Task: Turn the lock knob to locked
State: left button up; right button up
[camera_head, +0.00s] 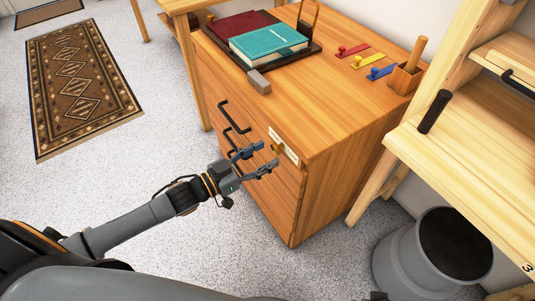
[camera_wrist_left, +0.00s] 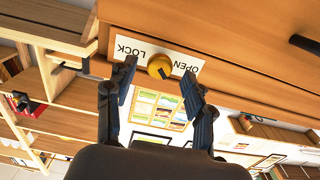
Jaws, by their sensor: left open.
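A small brass lock knob (camera_head: 276,149) sits at the top of the wooden cabinet's (camera_head: 345,165) drawer front, on a white label plate (camera_head: 288,152). In the left wrist view the knob (camera_wrist_left: 159,66) is round and yellow with a dark mark on its face. The plate (camera_wrist_left: 130,47) there reads LOCK on the left and OPEN on the right, upside down. Which word the mark points to I cannot tell. My left gripper (camera_head: 268,157) is open in front of the knob, which shows between its fingers (camera_wrist_left: 160,77) in the wrist view. Contact is not visible. My right gripper is not in view.
Black drawer handles (camera_head: 235,117) stick out left of the knob. On the cabinet top lie books (camera_head: 268,40), a grey block (camera_head: 259,82), coloured tags (camera_head: 367,62) and a wooden holder (camera_head: 404,78). A wooden bench (camera_head: 470,135) and grey bin (camera_head: 405,260) stand at right.

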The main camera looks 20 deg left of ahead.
pick_arm(q)
jog(key=shift+x, duration=0.9)
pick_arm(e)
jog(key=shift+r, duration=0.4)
pick_arm(q)
jog(key=shift+c, duration=0.2)
grip_shut()
